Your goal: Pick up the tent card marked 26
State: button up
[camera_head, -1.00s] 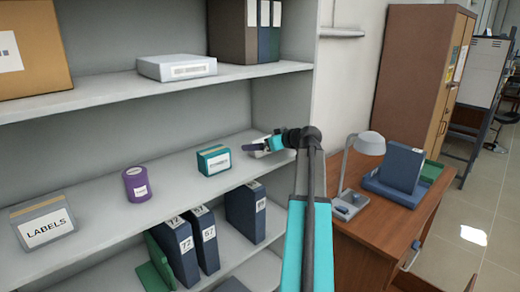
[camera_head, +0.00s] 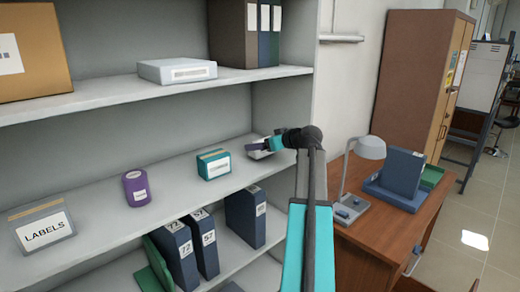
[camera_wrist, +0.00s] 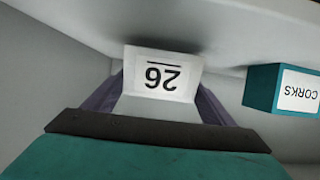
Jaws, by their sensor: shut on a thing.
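The white tent card marked 26 (camera_wrist: 162,75) shows upside down in the wrist view, between the two dark fingers of my gripper (camera_wrist: 155,95). The fingers are shut on the card's sides. In the head view my gripper (camera_head: 262,148) is over the right end of the middle shelf (camera_head: 90,200), and the card is mostly hidden there by the gripper and arm. I cannot tell whether the card touches the shelf.
A teal box marked CORKS (camera_head: 214,164) stands just left of my gripper; it also shows at the right of the wrist view (camera_wrist: 262,88). A purple tin (camera_head: 136,187) and a LABELS box (camera_head: 42,226) stand further left. The upper shelf (camera_head: 100,95) is overhead. A desk with a lamp (camera_head: 366,148) is at right.

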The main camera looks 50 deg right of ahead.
jog(key=shift+r+b, duration=0.55)
jog(key=shift+r, duration=0.5)
jog(key=s+a+b, duration=0.2)
jog(key=s, duration=0.5)
jog(key=s+a+r+b, duration=0.1)
jog(key=s+a+b, duration=0.1)
jog(key=s, duration=0.6)
jog(key=shift+s+a+r+b, duration=0.2)
jog(key=shift+a+r+b, duration=0.05)
jog(key=shift+b, duration=0.1)
